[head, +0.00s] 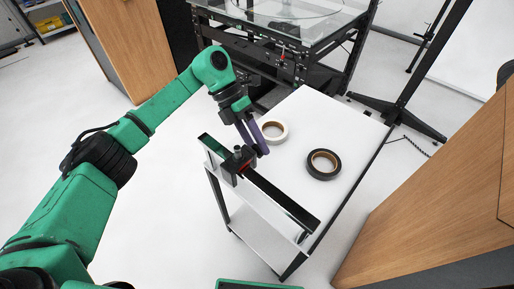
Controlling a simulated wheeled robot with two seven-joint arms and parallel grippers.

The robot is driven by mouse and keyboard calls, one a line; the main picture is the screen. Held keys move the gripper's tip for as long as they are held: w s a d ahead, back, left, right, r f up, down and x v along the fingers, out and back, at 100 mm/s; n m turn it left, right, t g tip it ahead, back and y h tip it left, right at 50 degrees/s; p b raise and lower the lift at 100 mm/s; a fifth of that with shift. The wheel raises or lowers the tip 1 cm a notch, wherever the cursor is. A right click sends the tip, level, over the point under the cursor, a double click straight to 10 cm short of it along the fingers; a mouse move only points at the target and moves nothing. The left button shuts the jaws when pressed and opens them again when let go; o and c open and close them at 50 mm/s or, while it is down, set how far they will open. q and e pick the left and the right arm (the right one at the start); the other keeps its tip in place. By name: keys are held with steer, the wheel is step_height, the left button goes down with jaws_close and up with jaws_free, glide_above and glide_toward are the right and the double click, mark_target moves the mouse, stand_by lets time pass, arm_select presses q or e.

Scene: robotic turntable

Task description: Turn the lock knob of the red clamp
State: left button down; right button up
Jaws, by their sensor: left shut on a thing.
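The red clamp (246,168) sits on a long dark rail along the left edge of the white table. It is small in the head view, with a dark body and a little red showing. My left gripper (259,153) reaches down to it from above, its purple fingers at the clamp's upper side. It is shut on the clamp's lock knob, which is mostly hidden by the fingers. How far the knob is turned cannot be told. My right gripper is not in view.
A white tape roll (284,132) lies just behind the fingers, and a black tape roll (336,165) lies to the right on the white table (345,125). A glass-topped machine (285,30) stands behind. A wooden cabinet (430,185) stands at the right.

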arm_select(q)
steer(key=shift+f+g+h+b, duration=0.15)
steer(key=shift+g+h+b, duration=0.3)
steer(key=shift+h, duration=0.15)
steer(key=shift+c, duration=1.9)
jaws_free()
steer(key=shift+w+a+r, duration=0.2)
steer(key=shift+r, duration=0.05)
steer(key=p+v, duration=0.5)
steer(key=v, duration=0.9)
steer(key=shift+p, duration=0.3)
